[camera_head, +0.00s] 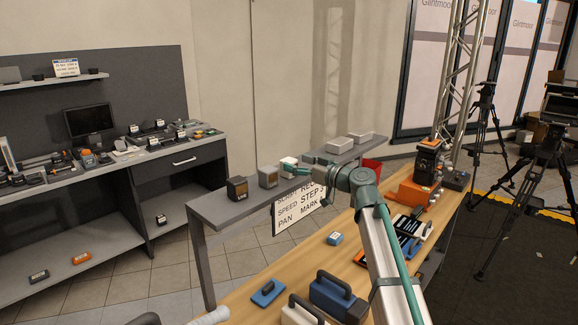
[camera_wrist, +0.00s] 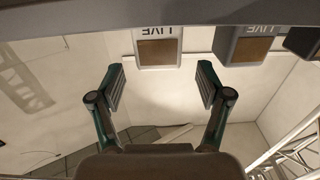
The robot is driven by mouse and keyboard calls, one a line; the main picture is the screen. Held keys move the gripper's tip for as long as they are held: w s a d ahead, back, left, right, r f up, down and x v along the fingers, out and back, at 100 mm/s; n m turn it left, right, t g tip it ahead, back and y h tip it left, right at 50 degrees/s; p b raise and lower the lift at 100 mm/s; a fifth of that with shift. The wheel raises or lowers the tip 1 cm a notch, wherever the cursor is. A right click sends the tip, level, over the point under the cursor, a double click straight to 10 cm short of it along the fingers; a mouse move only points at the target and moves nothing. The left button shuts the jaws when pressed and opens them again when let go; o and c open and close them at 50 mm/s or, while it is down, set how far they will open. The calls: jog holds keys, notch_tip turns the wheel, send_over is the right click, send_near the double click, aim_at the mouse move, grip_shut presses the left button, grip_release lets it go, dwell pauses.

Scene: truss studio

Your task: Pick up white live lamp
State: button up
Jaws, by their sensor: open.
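The white live lamp (camera_wrist: 158,48) is a pale box with a brown front panel and upside-down LIVE lettering in the wrist view. My gripper (camera_wrist: 161,80) is open, one finger to each side of the lamp's width, with the lamp just beyond the fingertips and apart from them. In the head view the white lamp (camera_head: 288,167) sits on the narrow grey shelf (camera_head: 217,207), partly hidden by my gripper (camera_head: 303,166). A grey lamp (camera_head: 267,176) and a dark lamp (camera_head: 237,188) stand to its left there.
The grey lamp (camera_wrist: 243,47) is close beside the white one in the wrist view, with the dark lamp (camera_wrist: 304,40) further right. A lettered board (camera_head: 296,211) hangs below; a wooden bench (camera_head: 265,283) holds tools.

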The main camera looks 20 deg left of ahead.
aim_at(289, 160)
jog(key=p+x, duration=0.1)
jog(key=x, duration=0.2)
jog(key=shift+w+a+r+p, duration=0.1)
jog(key=shift+w+a+p, duration=0.15)
jog(key=shift+p, duration=0.1)
jog(key=shift+a, duration=0.2)
jog(key=c, duration=1.3)
jog(key=shift+o, duration=0.2)
